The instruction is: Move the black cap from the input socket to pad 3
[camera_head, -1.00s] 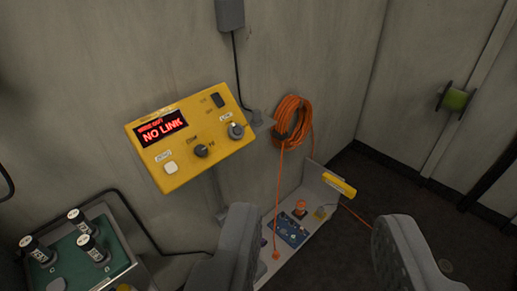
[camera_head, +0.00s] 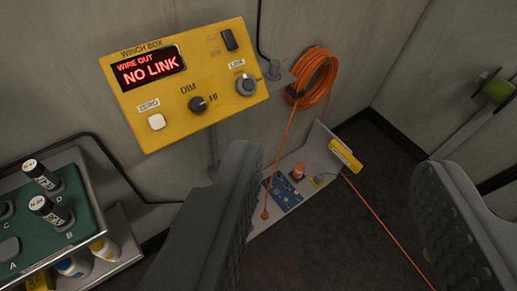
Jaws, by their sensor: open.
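My gripper (camera_head: 338,168) is open and empty, with one dark grey finger at lower middle and the other at right. I cannot pick out a black cap, an input socket or a pad marked 3 for certain. A yellow winch box (camera_head: 212,119) on the wall has a round grey fitting (camera_head: 246,86) under the label LINK and a black knob (camera_head: 197,103) marked DIM and HI. A pale shelf (camera_head: 322,152) between the fingers, farther off, holds a small blue panel (camera_head: 283,193) and an orange-topped part (camera_head: 299,170). Their details are too small to read.
A green-topped stand (camera_head: 75,225) at left carries black, white-topped cylinders, with bottles on a shelf below. A coil of orange cable (camera_head: 312,78) hangs on the wall, and its line runs down past the shelf. Dark floor lies between the fingers.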

